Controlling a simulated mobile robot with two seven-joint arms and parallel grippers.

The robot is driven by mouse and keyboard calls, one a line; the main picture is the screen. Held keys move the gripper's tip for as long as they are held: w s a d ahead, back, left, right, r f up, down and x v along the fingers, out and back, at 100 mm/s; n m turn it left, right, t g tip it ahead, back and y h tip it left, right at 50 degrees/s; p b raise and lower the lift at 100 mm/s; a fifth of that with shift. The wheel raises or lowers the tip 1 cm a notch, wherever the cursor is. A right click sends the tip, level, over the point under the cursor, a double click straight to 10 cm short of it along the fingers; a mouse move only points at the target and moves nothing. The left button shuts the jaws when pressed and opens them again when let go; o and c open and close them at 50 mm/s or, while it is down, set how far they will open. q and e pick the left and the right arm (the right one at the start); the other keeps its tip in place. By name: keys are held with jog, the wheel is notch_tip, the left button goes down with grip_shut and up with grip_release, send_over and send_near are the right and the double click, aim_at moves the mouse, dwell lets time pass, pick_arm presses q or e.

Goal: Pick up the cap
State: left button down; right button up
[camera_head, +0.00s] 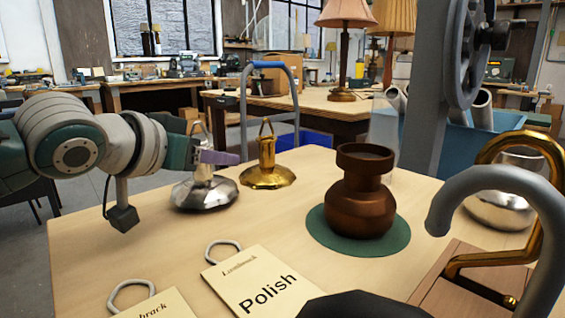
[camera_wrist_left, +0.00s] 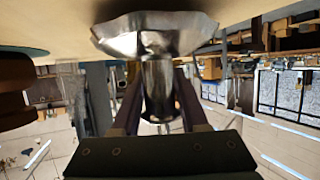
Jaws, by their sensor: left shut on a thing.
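A silver cap (camera_head: 204,192) with a wide faceted base, a narrow neck and a loop on top is at the left of the table in the head view. It looks to be on or very close to the tabletop. My left gripper (camera_head: 212,158) is shut on its neck, with the purple fingers around it. In the left wrist view, turned upside down, the silver cap (camera_wrist_left: 158,42) has its neck between the two fingers (camera_wrist_left: 157,100). A similar brass cap (camera_head: 267,172) stands upright just to the right, apart from the gripper. My right gripper is not seen.
A brown pot (camera_head: 360,205) stands on a green round mat (camera_head: 322,232). A "Polish" card (camera_head: 265,283) and another card (camera_head: 160,306) lie in front. A grey hook (camera_head: 500,180), a brass hook (camera_head: 500,150) and a silver bowl-like piece (camera_head: 500,208) are at right.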

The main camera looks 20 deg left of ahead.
pick_arm(q)
notch_tip(320, 180, up, 19)
jog(key=p, duration=0.4)
jog(key=shift+p, duration=0.35)
